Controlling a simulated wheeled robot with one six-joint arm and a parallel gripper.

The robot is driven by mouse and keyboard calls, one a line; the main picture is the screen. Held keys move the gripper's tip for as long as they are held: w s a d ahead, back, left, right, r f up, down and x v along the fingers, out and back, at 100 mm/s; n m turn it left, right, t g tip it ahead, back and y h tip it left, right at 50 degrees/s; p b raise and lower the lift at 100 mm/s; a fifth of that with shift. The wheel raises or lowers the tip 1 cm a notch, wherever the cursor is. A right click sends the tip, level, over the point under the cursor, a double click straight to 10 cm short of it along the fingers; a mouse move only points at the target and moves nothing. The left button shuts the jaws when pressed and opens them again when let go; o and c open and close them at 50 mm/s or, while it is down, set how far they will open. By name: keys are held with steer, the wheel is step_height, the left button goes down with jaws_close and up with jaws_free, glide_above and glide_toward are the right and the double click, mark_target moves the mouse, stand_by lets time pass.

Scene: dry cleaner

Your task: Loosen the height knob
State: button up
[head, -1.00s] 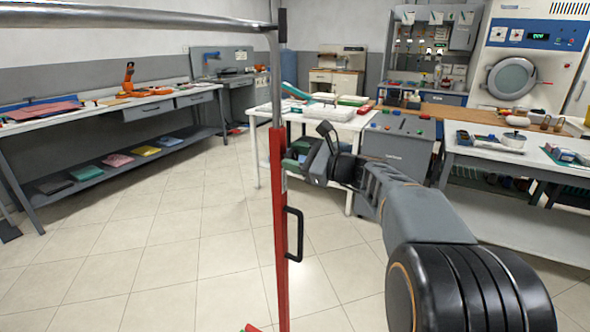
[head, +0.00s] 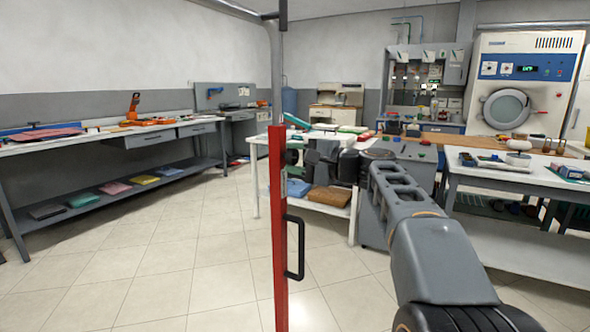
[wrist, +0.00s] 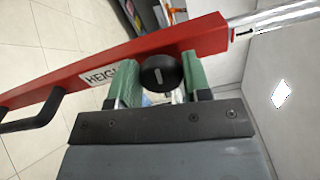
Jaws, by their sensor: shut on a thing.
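The black round height knob (wrist: 158,75) sits on the side of the red post (wrist: 60,88) in the wrist view, and a short pale line marks its face. My gripper (wrist: 161,72) has one green finger on each side of the knob and is shut on it. A partly covered label beginning "HEIG" (wrist: 100,74) is beside the knob. In the head view the red post (head: 278,240) stands upright in the middle, and my gripper (head: 293,156) reaches its upper part from the right.
A black handle (head: 297,248) sticks out of the post below my gripper. A metal tube (head: 276,75) rises from the post's top. A white table (head: 265,195) stands behind, a workbench (head: 100,140) at left and a table (head: 540,175) at right. Tiled floor is clear at left.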

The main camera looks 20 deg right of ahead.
steer(key=shift+f+n+b, duration=0.15)
steer(key=shift+n+b, duration=0.5)
steer(key=shift+n, duration=0.15)
steer(key=o, duration=0.9)
steer(key=shift+c, duration=0.2)
steer(key=p+v, duration=0.1)
steer(key=v, duration=1.2)
steer(key=shift+s+d+p, duration=0.25)
steer(key=shift+s+p, duration=0.05)
